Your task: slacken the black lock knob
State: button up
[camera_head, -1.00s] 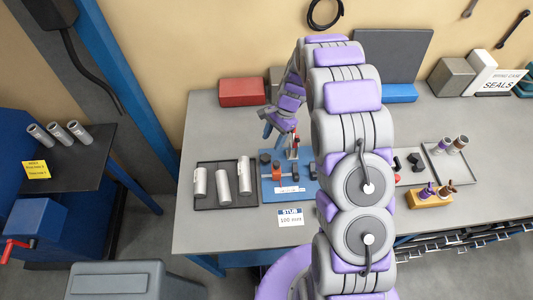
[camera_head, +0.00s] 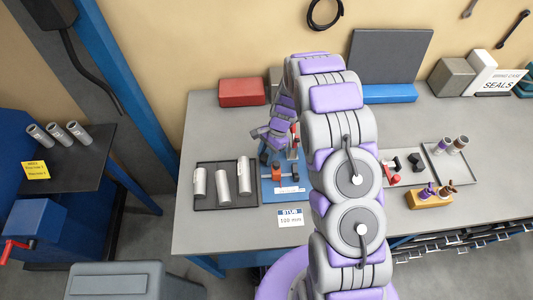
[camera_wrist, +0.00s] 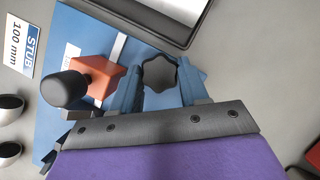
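In the wrist view a black star-shaped knob (camera_wrist: 160,73) stands between the two blue fingers of my gripper (camera_wrist: 164,80). The fingers are apart, one on each side of it; whether either touches it I cannot tell. Left of it, an orange block (camera_wrist: 98,78) with a black rounded handle (camera_wrist: 67,89) sits on the blue base plate (camera_wrist: 75,30). In the head view my gripper (camera_head: 266,148) is over the blue fixture plate (camera_head: 270,192), and the star knob cannot be made out there.
A dark tray (camera_head: 205,205) with metal tubes lies left of the fixture. A STUB 100 mm card (camera_head: 290,217) lies in front. To the right are a light tray (camera_head: 470,172) and a wooden block (camera_head: 425,200) with small parts. A red box (camera_head: 242,92) stands behind.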

jog(key=c, duration=0.5)
jog(key=shift+w+n, duration=0.1)
jog(key=shift+n, duration=0.3)
jog(key=n, duration=0.2)
jog(key=n+g+h, duration=0.1)
jog(key=n, duration=0.1)
jog(key=shift+w+a+n+h, duration=0.1)
jog(key=shift+w+n+h, duration=0.05)
jog(key=shift+n+h, duration=0.2)
jog(key=n+h, duration=0.1)
jog(key=n, duration=0.2)
jog(key=n+h, duration=0.1)
jog(key=n, duration=0.2)
jog(key=shift+a+n+g+h, duration=0.2)
jog(key=shift+n+g+h, duration=0.05)
jog(key=shift+n+g, duration=0.1)
jog(key=o, duration=0.8)
jog(key=shift+f, duration=0.1)
jog(key=shift+a, duration=0.1)
